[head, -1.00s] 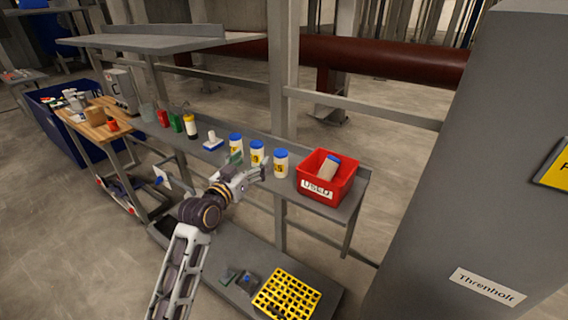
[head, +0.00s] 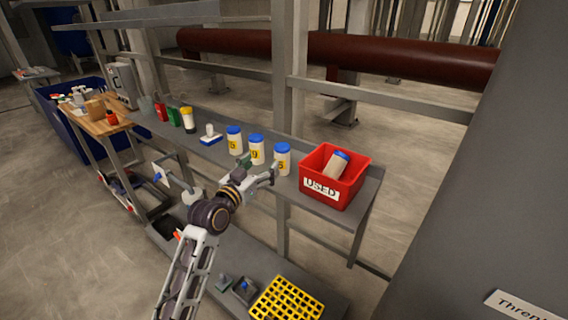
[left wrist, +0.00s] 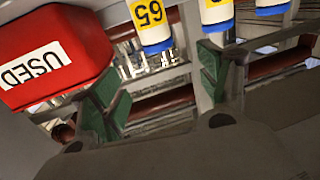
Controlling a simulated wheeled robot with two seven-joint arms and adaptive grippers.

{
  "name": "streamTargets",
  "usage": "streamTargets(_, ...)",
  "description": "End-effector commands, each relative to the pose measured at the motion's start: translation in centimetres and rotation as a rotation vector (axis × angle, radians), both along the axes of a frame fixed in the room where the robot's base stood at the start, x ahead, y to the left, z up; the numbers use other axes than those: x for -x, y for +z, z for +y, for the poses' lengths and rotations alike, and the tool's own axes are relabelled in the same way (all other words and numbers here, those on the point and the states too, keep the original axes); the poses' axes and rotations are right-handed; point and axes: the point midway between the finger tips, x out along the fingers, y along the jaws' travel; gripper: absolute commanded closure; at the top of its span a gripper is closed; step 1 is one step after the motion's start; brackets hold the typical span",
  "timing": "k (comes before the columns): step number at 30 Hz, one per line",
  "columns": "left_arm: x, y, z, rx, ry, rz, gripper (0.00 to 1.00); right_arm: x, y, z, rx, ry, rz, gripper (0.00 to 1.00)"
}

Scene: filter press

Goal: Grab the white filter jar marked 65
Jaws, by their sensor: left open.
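The white filter jar marked 65 (left wrist: 148,24) has a blue lid and a yellow label; the wrist view shows it upside down. In the head view it is the rightmost of three upright jars (head: 282,160), beside the red bin, its label partly covered by my gripper. My left gripper (head: 257,170) is open and empty, in front of the jars. In the left wrist view the jar shows between and beyond its green-padded fingers (left wrist: 160,90), apart from them as far as I can tell. My right gripper is in neither view.
Two similar jars (head: 256,149) (head: 234,140) stand left of it on the grey shelf (head: 330,210). A red bin marked USED (head: 350,193) stands close on its right with a jar inside. A yellow crate (head: 287,300) lies on the lower shelf.

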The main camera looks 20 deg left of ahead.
Motion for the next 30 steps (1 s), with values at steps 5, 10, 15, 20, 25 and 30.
streamTargets(5, 0.0, 0.0, 0.0, 0.000, 0.000, 0.000, 0.24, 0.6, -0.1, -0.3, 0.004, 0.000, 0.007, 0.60)
streamTargets(10, 0.0, 0.0, 0.0, 0.000, 0.000, 0.000, 0.24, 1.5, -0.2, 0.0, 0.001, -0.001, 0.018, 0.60)
streamTargets(15, -0.3, 0.0, 0.0, 0.000, 0.000, -0.001, 0.24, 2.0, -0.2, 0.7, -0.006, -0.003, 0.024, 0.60)
streamTargets(20, -1.2, 0.0, -0.2, 0.001, 0.001, -0.001, 0.24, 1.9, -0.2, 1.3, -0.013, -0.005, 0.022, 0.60)
streamTargets(25, -2.6, 0.1, -0.5, 0.001, 0.000, -0.001, 0.24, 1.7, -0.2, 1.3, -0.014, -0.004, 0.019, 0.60)
streamTargets(30, -4.1, 0.0, -0.8, 0.002, 0.000, -0.001, 0.24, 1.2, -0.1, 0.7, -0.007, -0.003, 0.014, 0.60)
